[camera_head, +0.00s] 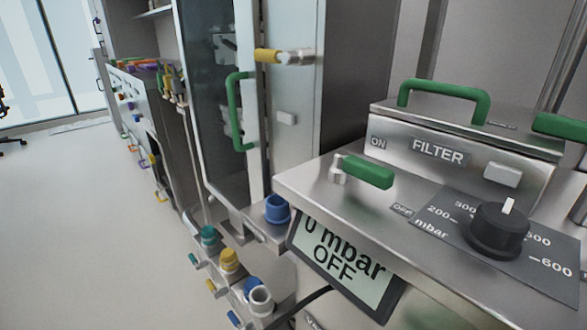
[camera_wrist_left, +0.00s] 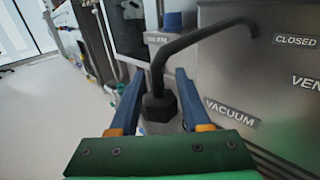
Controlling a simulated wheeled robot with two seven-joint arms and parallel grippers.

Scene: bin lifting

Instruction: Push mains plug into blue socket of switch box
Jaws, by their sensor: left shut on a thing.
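The switch box (camera_head: 285,290) is low in the head view, with teal, yellow and blue sockets in a row. The blue socket (camera_head: 252,286) is nearest, partly covered by a pale round ring-shaped piece (camera_head: 261,299). Small coloured switches stand beside the sockets. In the left wrist view my left gripper (camera_wrist_left: 159,85) has its two blue fingers on either side of a black mains plug (camera_wrist_left: 160,106), shut on it. A thick black cable (camera_wrist_left: 185,42) rises from the plug and bends right. I cannot tell how far the plug is from the blue socket. My right gripper is not in view.
A steel pump unit with a tilted display (camera_head: 340,262), a green-handled valve (camera_head: 365,172) and a black dial (camera_head: 499,230) overhangs on the right. A blue fitting (camera_head: 277,208) sits behind. A glass-doored cabinet stands beyond. The floor (camera_head: 80,220) at left is clear.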

